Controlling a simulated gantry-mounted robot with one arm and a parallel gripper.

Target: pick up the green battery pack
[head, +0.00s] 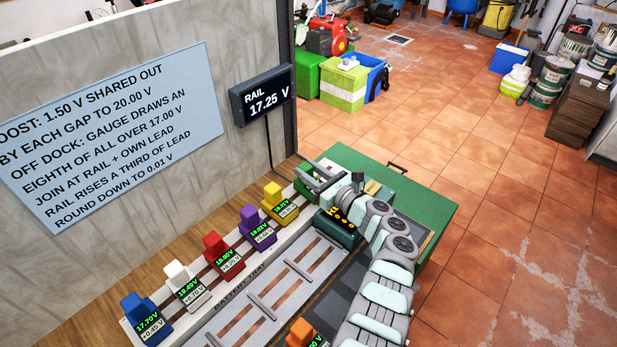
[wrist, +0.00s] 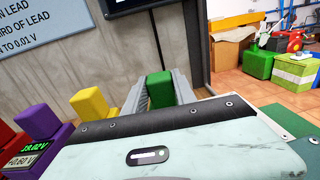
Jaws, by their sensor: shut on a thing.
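The green battery pack (wrist: 160,90) stands upright between the two grey fingers of my gripper (wrist: 161,88) in the wrist view. In the head view my gripper (head: 319,178) is at the far right end of the row of packs, beyond the yellow pack. The fingers are shut on the green pack (head: 307,171), and they and my arm hide much of it. Its label is not visible. I cannot tell whether its base touches the dock.
Yellow (head: 274,193), purple (head: 250,216), red (head: 214,245), white (head: 177,273) and blue (head: 134,305) packs stand in the row to the left. An orange pack (head: 301,332) is near the front. The rail display (head: 264,96) reads 17.25 V. A wall sign (head: 115,130) is behind.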

